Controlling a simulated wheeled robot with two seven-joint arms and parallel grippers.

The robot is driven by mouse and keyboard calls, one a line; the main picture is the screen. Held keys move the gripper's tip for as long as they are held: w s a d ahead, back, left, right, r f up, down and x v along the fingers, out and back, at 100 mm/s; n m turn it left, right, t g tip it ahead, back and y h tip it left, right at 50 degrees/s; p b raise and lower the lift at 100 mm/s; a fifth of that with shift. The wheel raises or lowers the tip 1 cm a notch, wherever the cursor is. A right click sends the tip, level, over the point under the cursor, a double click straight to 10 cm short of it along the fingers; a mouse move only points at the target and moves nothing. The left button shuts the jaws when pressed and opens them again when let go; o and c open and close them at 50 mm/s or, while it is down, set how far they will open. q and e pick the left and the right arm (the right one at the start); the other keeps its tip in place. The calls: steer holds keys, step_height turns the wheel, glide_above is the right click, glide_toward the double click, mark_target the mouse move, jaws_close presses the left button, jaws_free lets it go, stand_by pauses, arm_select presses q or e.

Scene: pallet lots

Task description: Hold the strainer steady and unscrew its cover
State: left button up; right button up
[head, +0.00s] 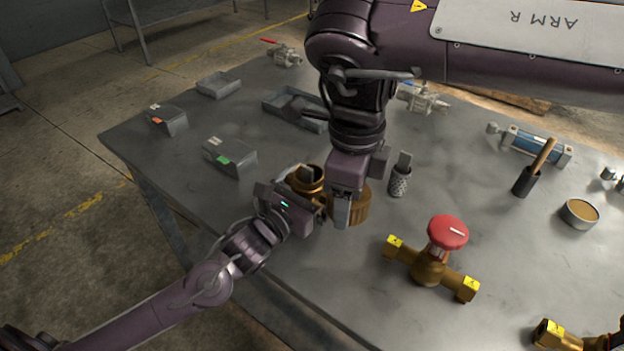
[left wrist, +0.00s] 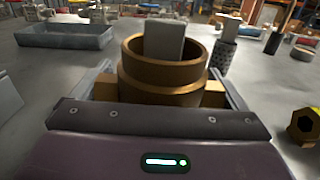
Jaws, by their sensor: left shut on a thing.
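The brass strainer body (head: 317,184) stands on the table with its round top open. In the left wrist view its stepped rim (left wrist: 165,72) fills the middle, and a grey block (left wrist: 164,40) rises out of the opening. My left gripper (head: 306,207) is shut on the body from the near left. A ribbed brown-gold round piece, apparently the cover (head: 362,207), shows to the right of the body. My right gripper (head: 343,210) points down in front of it. The gripper hides part of the piece, and I cannot tell whether the fingers grip it.
A perforated grey cylinder (head: 399,184) stands just right of my right gripper. A brass valve with a red handwheel (head: 447,232) is at front right.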

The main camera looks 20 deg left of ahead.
arm_select(q)
steer(key=shift+w+d, duration=0.15)
steer(key=shift+d, duration=0.15)
steer(key=o, duration=1.5)
steer(key=shift+f, duration=0.15)
steer(key=shift+a, duration=0.1)
steer(key=shift+s, duration=0.2)
steer(key=b+v, duration=0.1)
steer(key=v, duration=0.9)
steer(key=shift+s+a, duration=0.1)
steer(key=shift+s, duration=0.05)
steer(key=shift+s+a+r, duration=0.1)
steer(key=shift+s, duration=0.25)
steer(key=shift+s+a+r, duration=0.15)
steer(key=shift+s, duration=0.2)
